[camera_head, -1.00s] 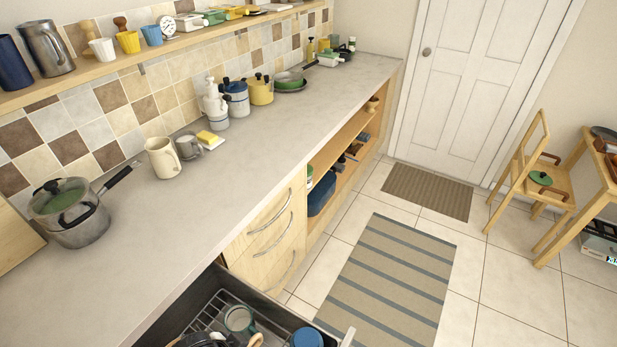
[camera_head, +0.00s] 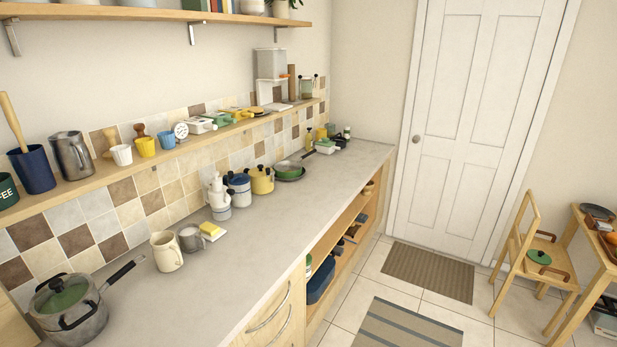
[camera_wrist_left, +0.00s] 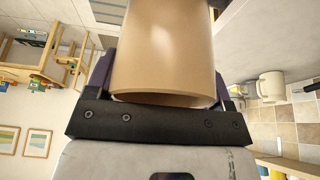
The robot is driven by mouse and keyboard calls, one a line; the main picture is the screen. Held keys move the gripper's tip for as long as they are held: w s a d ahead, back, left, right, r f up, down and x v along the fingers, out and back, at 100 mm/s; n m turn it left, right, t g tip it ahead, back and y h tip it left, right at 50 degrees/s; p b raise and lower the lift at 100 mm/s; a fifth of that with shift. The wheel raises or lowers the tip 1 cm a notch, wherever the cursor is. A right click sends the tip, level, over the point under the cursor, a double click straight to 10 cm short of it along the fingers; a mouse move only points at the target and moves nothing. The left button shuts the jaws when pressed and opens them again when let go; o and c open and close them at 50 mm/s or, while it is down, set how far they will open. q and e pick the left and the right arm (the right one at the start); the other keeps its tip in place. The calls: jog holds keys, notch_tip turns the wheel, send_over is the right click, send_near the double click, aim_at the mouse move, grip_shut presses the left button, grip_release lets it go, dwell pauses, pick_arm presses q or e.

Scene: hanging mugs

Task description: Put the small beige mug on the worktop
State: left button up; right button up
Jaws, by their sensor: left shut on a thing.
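My left gripper (camera_wrist_left: 163,85) is shut on a small beige mug (camera_wrist_left: 162,55), which fills the middle of the left wrist view. One finger lies on each side of it. The mug's handle is not clearly seen. The gripper and held mug are outside the head view. The grey worktop (camera_head: 235,255) runs along the wall in the head view; part of it also shows in the left wrist view (camera_wrist_left: 240,45). My right gripper is in neither view.
On the worktop are a lidded pot (camera_head: 70,306), a cream mug (camera_head: 166,251), a grey mug (camera_head: 192,238), a yellow sponge (camera_head: 210,229) and several canisters towards the back. The worktop's front strip is clear. A low shelf (camera_head: 120,187) with small items runs above.

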pick_arm(q)
jog(key=shift+f, duration=0.1)
dwell(0.4)
jog(key=shift+f+b, duration=0.3)
jog(key=shift+f, duration=0.05)
jog(key=s+d+f+m+h+b, duration=0.1)
jog(key=d+f+m+b, duration=0.2)
jog(key=f, duration=0.7)
jog(key=s+d+f+m+g+b, duration=0.1)
jog(key=d+f+b, duration=0.4)
jog(key=f, duration=0.6)
jog(key=shift+s+f+m+g+h, duration=0.15)
jog(key=shift+s+m+g+h, duration=0.2)
jog(key=shift+s+m, duration=0.6)
jog(key=shift+w+d+m, duration=0.1)
jog(key=shift+w+m, duration=0.15)
